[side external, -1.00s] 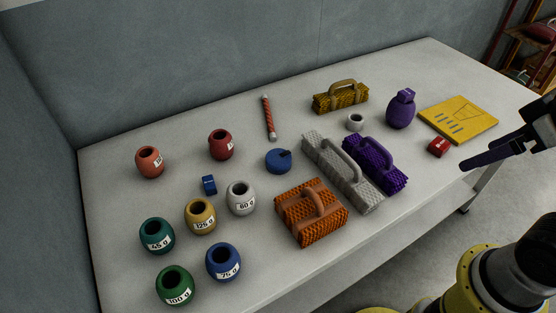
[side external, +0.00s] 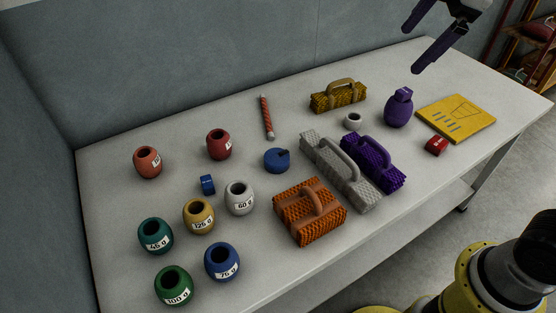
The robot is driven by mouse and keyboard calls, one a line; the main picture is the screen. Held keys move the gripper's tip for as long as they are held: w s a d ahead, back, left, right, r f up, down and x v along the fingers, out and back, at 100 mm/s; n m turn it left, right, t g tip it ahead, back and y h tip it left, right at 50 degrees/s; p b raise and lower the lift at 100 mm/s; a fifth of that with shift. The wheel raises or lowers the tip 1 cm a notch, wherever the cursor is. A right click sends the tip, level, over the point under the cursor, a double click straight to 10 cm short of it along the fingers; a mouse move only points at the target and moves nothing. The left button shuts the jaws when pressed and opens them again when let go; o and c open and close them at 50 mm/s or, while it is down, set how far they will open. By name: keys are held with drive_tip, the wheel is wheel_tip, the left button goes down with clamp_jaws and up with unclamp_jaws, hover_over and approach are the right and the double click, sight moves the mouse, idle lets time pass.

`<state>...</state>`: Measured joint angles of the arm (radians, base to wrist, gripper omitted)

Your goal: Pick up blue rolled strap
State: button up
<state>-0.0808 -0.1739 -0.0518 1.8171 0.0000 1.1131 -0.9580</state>
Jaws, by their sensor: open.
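A round, flat blue roll with a darker tab on its top (side external: 276,160) lies near the middle of the table; it looks like the blue rolled strap. A smaller blue piece (side external: 207,185) lies to its left, between the jars; I cannot tell exactly what it is. My gripper (side external: 411,49) is at the top right, raised above the far side of the table. Its two dark purple fingers are apart, with nothing between them. It is well to the right of the blue roll and touches nothing.
The grey net bundle (side external: 340,172) and orange net bundle (side external: 310,212) with handles lie right of and below the roll. A red-and-white stick (side external: 267,117) lies behind it. Several labelled jars, including a white one (side external: 240,198), stand to the left.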

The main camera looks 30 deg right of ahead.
drive_tip(key=w+a+f+n+g, duration=0.1)
drive_tip(key=w+a+f+n, duration=0.1)
drive_tip(key=w, duration=0.4)
drive_tip(key=w+a+f+n+g, duration=0.1)
drive_tip(key=w+a+f+n, duration=0.15)
drive_tip(key=w, duration=0.45)
drive_tip(key=n+g, duration=0.2)
drive_tip(key=g, duration=0.1)
hover_over(276, 156)
wheel_tip(276, 156, down, 29)
drive_tip(key=shift+s+d, duration=0.1)
drive_tip(key=shift+f, duration=3.15)
drive_tip(key=c, duration=1.2)
drive_tip(key=shift+r, duration=0.15)
